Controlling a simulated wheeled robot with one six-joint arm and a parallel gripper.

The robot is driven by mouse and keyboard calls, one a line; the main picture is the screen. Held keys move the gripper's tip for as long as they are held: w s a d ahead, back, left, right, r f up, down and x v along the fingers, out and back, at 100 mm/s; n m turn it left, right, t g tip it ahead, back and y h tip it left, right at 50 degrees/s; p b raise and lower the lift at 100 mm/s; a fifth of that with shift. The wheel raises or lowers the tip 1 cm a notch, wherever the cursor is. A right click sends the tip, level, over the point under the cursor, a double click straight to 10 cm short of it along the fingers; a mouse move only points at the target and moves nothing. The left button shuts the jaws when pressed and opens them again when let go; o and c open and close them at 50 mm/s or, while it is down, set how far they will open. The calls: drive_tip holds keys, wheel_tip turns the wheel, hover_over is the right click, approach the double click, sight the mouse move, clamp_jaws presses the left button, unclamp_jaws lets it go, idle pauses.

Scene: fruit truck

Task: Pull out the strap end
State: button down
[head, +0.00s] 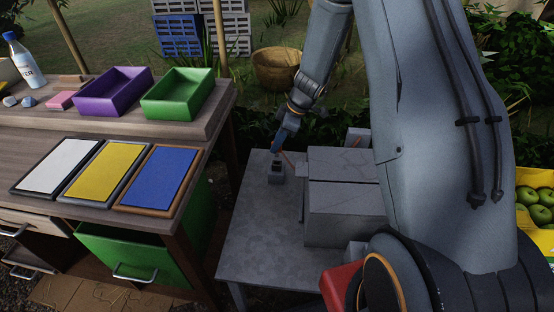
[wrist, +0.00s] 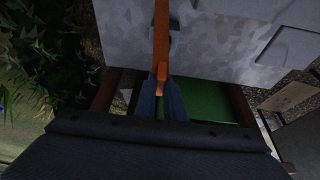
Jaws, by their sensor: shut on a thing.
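The orange strap (wrist: 162,35) runs down from the top of the wrist view to my gripper (wrist: 161,95). My gripper is shut on the strap's end, with blue fingers on either side of it. In the head view my gripper (head: 277,150) is small and low over the left part of the grey metal table (head: 250,230). How the strap is fastened is hidden.
A wooden bench with purple (head: 112,92) and green (head: 178,94) trays and white, yellow and blue panels stands at left. A green drawer (head: 135,255) is below it. My arm covers much of the right. The table's left front is clear.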

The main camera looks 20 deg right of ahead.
drive_tip(key=shift+r+p, duration=0.4)
drive_tip(key=shift+r, duration=0.85)
